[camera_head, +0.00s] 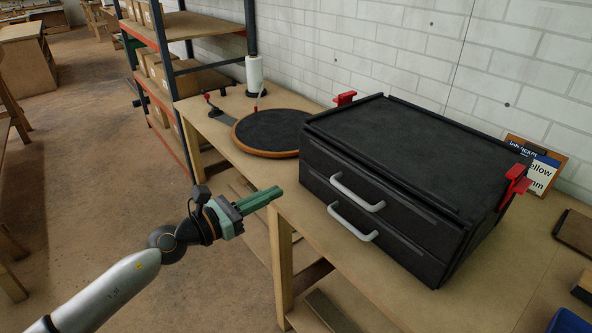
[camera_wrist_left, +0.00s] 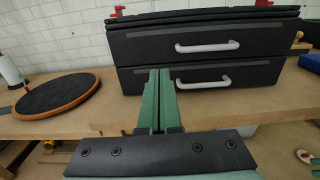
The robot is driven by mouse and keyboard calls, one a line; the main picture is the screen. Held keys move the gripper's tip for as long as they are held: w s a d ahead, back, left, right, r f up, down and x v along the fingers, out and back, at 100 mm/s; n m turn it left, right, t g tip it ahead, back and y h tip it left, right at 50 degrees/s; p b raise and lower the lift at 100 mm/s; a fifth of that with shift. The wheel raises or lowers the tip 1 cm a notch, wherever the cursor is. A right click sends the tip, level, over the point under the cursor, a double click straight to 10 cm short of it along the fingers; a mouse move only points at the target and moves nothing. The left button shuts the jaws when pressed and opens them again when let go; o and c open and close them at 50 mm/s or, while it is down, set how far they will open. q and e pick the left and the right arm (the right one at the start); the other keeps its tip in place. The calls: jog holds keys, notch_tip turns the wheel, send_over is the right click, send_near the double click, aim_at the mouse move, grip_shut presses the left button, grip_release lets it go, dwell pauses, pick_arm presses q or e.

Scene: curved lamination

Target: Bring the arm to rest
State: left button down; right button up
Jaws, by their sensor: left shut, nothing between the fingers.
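My left arm comes in from the lower left in the head view. Its left gripper (camera_head: 262,197) has green fingers, is shut and holds nothing. It is in front of the bench's front edge, left of the black two-drawer box (camera_head: 420,140). In the left wrist view the shut green fingers (camera_wrist_left: 160,82) point toward the drawer fronts, and the box (camera_wrist_left: 130,48) fills the upper right. Both drawers look shut, each with a pale handle (camera_head: 352,221). A gap between fingertips and box shows in the head view. My right gripper is not in view.
The wooden bench (camera_head: 400,295) carries the box, red clamps (camera_head: 515,182), a round black disc with a wooden rim (camera_head: 270,132), a paper roll (camera_head: 254,75) and a sign (camera_head: 540,165). Shelving (camera_head: 165,60) stands behind at left. The floor (camera_head: 80,200) left of the bench is open.

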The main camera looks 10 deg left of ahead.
pick_arm(q)
jog(key=s+d+f+m+g+y+p, duration=0.1)
jog(key=s+f+m+g+y+p, duration=0.3)
jog(key=s+f+m, duration=2.1)
jog(key=f+m+y+p, duration=0.1)
jog(key=m+y, duration=0.3)
jog(key=m, duration=0.1)
jog(key=shift+s+d+g+y, duration=0.15)
jog(key=shift+s+g+y, duration=0.15)
jog(key=shift+s+g, duration=0.1)
jog(key=shift+w+d+m, duration=0.1)
jog(key=shift+w+m, duration=0.05)
jog(key=shift+m, duration=0.15)
